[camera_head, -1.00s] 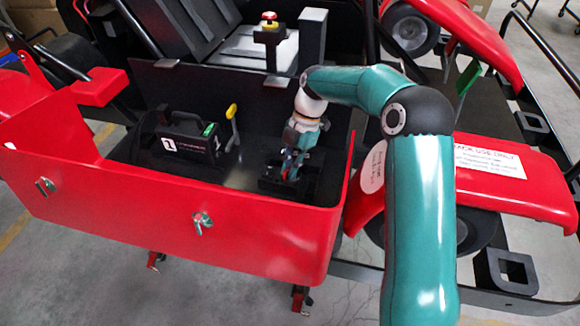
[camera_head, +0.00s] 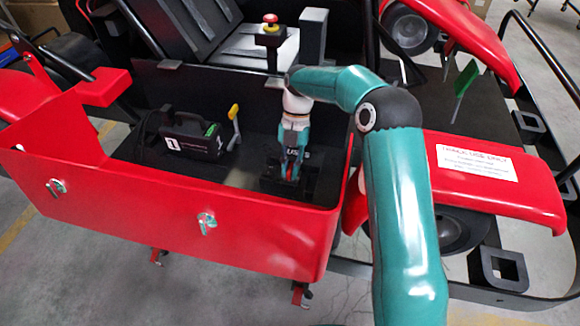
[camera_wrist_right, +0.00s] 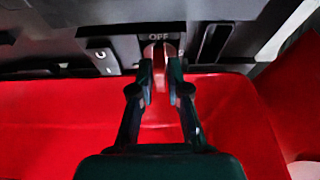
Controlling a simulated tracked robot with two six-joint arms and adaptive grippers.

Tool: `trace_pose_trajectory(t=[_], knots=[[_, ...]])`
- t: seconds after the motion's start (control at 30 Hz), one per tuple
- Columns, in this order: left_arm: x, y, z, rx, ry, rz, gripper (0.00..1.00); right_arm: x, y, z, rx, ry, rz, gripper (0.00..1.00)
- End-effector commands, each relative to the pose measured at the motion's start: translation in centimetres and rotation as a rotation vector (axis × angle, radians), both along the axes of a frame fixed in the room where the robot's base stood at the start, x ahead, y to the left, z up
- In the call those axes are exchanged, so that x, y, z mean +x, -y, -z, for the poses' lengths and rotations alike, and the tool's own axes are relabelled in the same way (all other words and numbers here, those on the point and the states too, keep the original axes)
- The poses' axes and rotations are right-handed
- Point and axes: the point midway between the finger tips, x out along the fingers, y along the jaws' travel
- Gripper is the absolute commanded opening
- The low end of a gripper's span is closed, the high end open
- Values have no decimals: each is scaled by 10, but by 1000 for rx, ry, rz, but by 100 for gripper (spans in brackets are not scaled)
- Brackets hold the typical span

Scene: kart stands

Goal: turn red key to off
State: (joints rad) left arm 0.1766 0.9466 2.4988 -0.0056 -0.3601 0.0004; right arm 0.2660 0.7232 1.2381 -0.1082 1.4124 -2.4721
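The red key (camera_wrist_right: 159,68) shows in the right wrist view between my fingertips, just below the white OFF label on a black panel (camera_wrist_right: 98,55). My right gripper (camera_wrist_right: 160,75) is shut on it, with a fingertip on each side. In the head view my right gripper (camera_head: 289,170) reaches down to the black key box (camera_head: 272,184) in the right part of the red-walled bay. The key itself is mostly hidden there by the fingers. My left gripper is in neither view.
A black case (camera_head: 190,138) and a yellow-handled lever (camera_head: 234,112) stand left of my gripper. The red front wall (camera_head: 150,205) of the bay runs before it. A red button on a post (camera_head: 270,22) and a grey post (camera_head: 313,35) stand behind.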

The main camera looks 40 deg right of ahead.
Motion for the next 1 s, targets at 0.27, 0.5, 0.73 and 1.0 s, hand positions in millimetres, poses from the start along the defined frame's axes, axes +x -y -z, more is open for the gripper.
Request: trace_pose_trajectory(t=[0.27, 0.5, 0.73, 1.0], knots=[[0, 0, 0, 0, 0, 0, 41, 0, 0, 0, 0, -1, 2, 40], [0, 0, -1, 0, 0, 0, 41, 2, 2, -6, -1, 1, 2, 40], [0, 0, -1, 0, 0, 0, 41, 11, 12, -34, -1, 3, 3, 40], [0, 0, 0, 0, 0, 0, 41, 18, 21, -62, 0, 1, 1, 40]])
